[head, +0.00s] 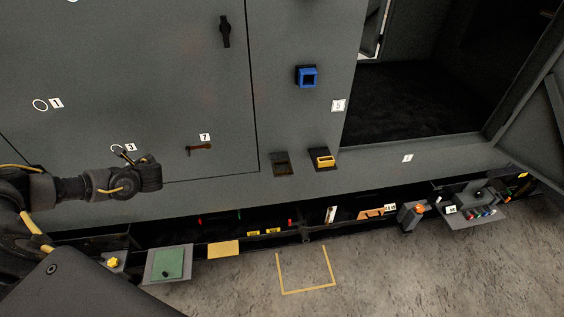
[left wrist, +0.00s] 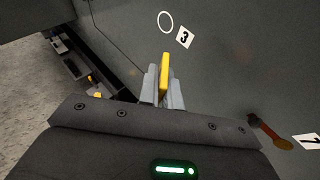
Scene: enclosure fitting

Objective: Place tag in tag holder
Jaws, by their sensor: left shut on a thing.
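My left gripper (left wrist: 163,95) is shut on a thin yellow piece that looks like the tag (left wrist: 164,75), which stands up between the fingers. In the head view this gripper (head: 122,153) is in front of the grey panel by label 3; the tag is hard to make out there. A white ring (left wrist: 165,21) is on the panel beside label 3, beyond the fingertips. Which fixture is the tag holder is not clear: a yellow open box (head: 323,160), a blue open box (head: 307,76) and a dark frame (head: 281,163) are on the panel, right of the gripper. My right gripper is not in view.
An orange-brown handle (head: 199,147) sticks out below label 7, and a black handle (head: 225,31) is higher up. A trough with small parts and yellow labels (head: 253,233) runs along the panel's foot. A green plate (head: 168,264) lies at its left. An open compartment (head: 400,100) is at right.

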